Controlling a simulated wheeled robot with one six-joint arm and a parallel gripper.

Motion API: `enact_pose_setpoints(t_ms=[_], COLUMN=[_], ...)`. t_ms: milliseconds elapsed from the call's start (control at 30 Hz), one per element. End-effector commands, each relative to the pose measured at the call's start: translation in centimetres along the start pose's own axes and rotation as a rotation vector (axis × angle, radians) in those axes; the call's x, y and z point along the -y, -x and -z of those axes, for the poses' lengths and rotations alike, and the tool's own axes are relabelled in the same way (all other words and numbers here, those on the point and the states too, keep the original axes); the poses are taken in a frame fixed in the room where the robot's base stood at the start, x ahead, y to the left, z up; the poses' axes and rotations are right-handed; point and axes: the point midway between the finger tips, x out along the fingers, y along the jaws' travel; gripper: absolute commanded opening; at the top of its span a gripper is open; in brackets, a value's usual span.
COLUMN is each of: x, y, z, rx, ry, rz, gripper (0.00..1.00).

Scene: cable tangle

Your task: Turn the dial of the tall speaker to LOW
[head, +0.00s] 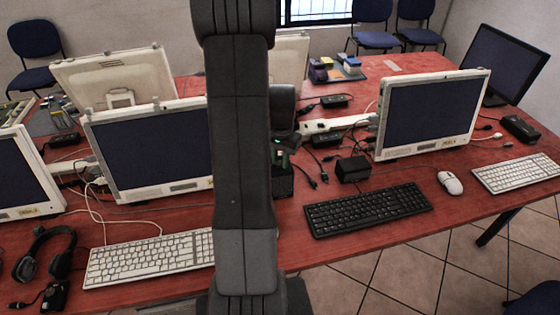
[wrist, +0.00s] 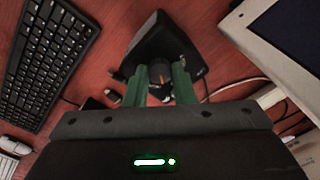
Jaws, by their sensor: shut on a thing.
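The tall speaker (wrist: 150,42) is a black box in the upper middle of the wrist view. Its dial (wrist: 166,72), dark with a small orange mark, faces my gripper (wrist: 160,88). The two green fingers stand on either side of the dial and are shut on it. The dial's markings are too small to read, so I cannot tell its setting. My arm hides much of that area.
A black keyboard (head: 367,209) lies near the front edge, with a black box (head: 353,170) behind it. A white-framed monitor (head: 430,112) stands to the right. Loose cables and a power strip (head: 335,125) lie behind the gripper. A white mouse (head: 450,183) is farther right.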

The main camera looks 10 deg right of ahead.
Motion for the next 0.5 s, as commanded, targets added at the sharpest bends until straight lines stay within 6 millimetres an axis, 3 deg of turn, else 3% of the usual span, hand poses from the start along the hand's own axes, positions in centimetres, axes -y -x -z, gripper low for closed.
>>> enact_pose_setpoints(t_ms=[500], x=[0.01], y=[-0.07], z=[0.07], rx=[0.010], ry=[0.490], rz=[0.001], gripper=[0.00])
